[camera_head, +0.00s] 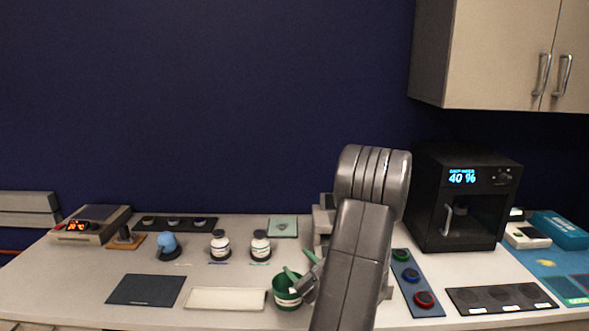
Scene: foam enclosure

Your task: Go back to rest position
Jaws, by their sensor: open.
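My gripper (306,278) is in the camera_head view at the front middle of the bench, at the end of my grey arm. Its green fingers are apart, just above and beside the dark green cup (284,297). Whether a finger touches or reaches into the cup I cannot tell. The cup stands upright on the bench. My arm rises in front of the bench and hides part of a light-coloured device (323,222) behind it.
Two white bottles, left (220,245) and right (260,246), and a blue round object (168,245) stand left of my gripper. A cream tray (225,298) lies by the cup. A blue button strip (414,285) and black oven (466,197) are right.

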